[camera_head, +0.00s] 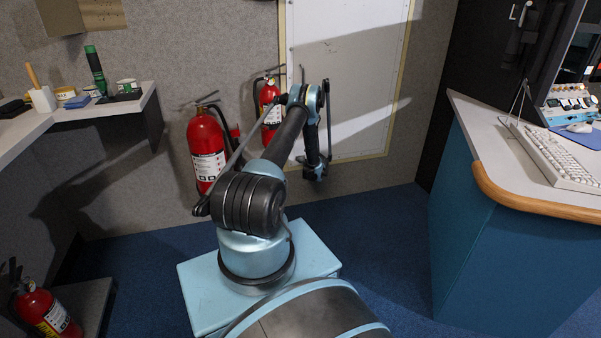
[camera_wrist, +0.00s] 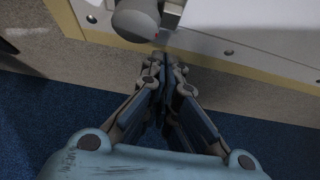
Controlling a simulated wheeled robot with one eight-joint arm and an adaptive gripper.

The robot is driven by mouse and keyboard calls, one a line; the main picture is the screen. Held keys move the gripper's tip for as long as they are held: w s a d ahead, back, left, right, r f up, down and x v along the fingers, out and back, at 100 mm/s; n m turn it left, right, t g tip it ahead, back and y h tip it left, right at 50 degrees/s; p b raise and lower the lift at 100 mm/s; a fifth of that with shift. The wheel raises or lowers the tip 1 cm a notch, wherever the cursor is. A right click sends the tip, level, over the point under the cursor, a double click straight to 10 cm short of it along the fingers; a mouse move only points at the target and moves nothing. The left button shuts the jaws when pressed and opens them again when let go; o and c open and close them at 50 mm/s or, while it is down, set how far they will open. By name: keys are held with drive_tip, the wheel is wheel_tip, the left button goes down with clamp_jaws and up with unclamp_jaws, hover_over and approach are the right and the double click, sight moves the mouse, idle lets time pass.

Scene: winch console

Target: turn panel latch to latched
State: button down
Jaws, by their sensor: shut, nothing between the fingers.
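The white panel (camera_head: 345,50) with a yellowish frame is upright on the wall in the head view. Its lower edge (camera_wrist: 235,52) crosses the top of the wrist view. A grey rounded part (camera_wrist: 137,18) with a metal piece beside it sits at that edge; it looks like the latch handle, but its setting cannot be told. My gripper (camera_wrist: 166,62) is shut and empty, its fingertips just below the grey part; contact cannot be told. In the head view my arm hangs in front of the panel, and I cannot make out the latch or the fingertips there.
Two red fire extinguishers (camera_head: 206,150) (camera_head: 270,105) hang left of the panel. A third (camera_head: 45,310) is at the lower left. A desk with tools (camera_head: 140,98) stands left, and a console desk with a wooden edge (camera_head: 530,203) right.

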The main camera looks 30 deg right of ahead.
drive_tip(key=shift+r, duration=0.35)
idle(0.3)
